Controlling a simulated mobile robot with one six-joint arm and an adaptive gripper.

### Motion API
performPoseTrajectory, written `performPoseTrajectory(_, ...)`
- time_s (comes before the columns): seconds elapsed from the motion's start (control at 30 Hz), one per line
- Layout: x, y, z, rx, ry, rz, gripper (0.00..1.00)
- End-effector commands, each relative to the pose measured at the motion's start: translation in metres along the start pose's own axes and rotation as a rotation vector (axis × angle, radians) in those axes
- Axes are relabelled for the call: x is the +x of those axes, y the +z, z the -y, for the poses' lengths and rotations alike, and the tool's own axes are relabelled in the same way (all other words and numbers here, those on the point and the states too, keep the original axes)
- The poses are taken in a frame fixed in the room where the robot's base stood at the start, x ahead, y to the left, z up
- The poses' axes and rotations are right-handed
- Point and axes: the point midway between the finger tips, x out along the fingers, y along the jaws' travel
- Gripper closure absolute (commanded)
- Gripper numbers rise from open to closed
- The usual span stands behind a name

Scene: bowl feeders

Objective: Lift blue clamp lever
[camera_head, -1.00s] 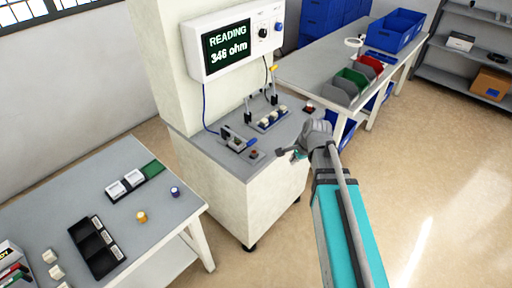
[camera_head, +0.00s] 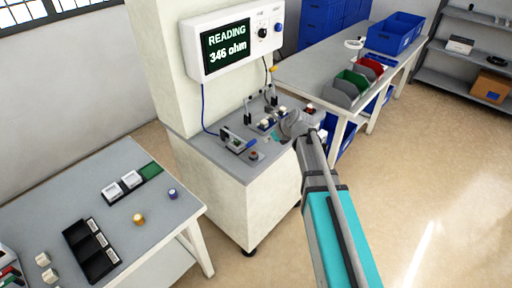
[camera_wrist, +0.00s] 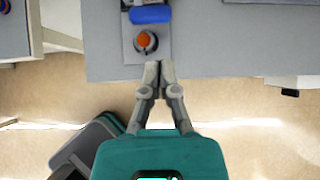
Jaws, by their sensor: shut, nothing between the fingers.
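The blue clamp lever (camera_head: 226,133) is on a small fixture on the grey top of the central cabinet in the head view. In the head view my wrist partly hides the gripper.
The cabinet top (camera_head: 215,150) also carries a second fixture (camera_head: 268,122) with upright posts behind the lever. A meter box (camera_head: 232,42) hangs on the pillar, with cables down to the fixtures. A table (camera_head: 60,187) with trays stands at the left.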

Motion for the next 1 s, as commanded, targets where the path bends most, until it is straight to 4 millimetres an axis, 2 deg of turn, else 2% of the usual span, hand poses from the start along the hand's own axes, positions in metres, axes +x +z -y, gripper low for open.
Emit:
performPoseTrajectory(0.53, 0.007, -0.001, 0.0, -0.001, 0.0, -0.001, 1.0)
performPoseTrajectory(1.0, 0.048, -0.002, 0.001, -0.002, 0.001, 0.0, 1.0)
